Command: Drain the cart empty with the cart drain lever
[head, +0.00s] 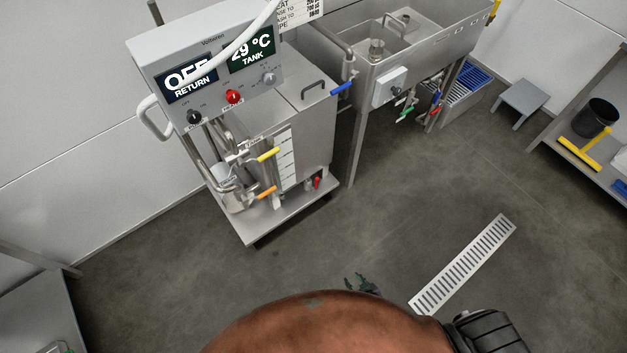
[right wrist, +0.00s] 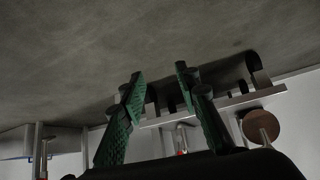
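The steel cart (head: 300,115) stands at the left centre in the head view, with its tank and control panel (head: 205,65). A red lever (head: 317,183) sits low on its front near the base plate. A yellow lever (head: 268,154) and an orange lever (head: 266,193) are on its pipework; no label shows which is the drain lever. My right gripper (head: 362,286) is partly hidden behind my arm, over the floor in front of the cart. In the right wrist view its green fingers (right wrist: 160,76) are apart and empty, with the cart's underside and a small red part (right wrist: 181,143) beyond. My left gripper is out of view.
A slotted floor drain (head: 463,264) lies right of my gripper. A sink unit (head: 410,50) with blue, green and red handles stands behind the cart. A stool (head: 525,97) and a shelf with a black bucket (head: 597,115) are at the right. The middle floor is clear.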

